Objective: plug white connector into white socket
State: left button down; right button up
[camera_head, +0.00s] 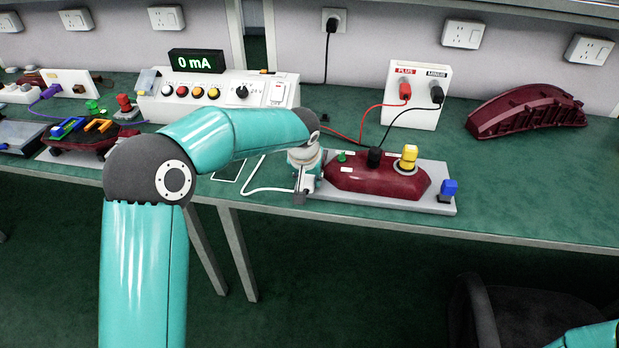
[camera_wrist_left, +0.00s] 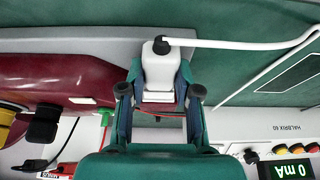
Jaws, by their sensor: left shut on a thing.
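The white connector (camera_wrist_left: 160,70) is between the two fingers of my left gripper (camera_wrist_left: 160,93) in the left wrist view. A white cable (camera_wrist_left: 230,43) runs from its black-tipped end. In the head view my left gripper (camera_head: 302,184) is shut on it at the left end of the dark red tail lamp (camera_head: 375,182), which also shows in the left wrist view (camera_wrist_left: 60,70). I cannot make out the white socket; the gripper covers that end of the lamp. I cannot tell whether the connector touches the lamp. My right gripper is not in view.
The lamp lies on a grey plate (camera_head: 345,198) with black, yellow, blue and green connectors. A PLUS/MINUS supply box (camera_head: 415,112) stands behind it with red and black leads. The 0 mA display (camera_head: 196,62) is at the back left. A loose lamp housing (camera_head: 528,110) lies right.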

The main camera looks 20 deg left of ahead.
pick_arm(q)
jog(key=c, duration=0.7)
grip_release()
jog(key=shift+c, duration=0.2)
jog(key=v, duration=1.2)
jog(key=shift+f, duration=0.1)
jog(key=shift+a, duration=0.1)
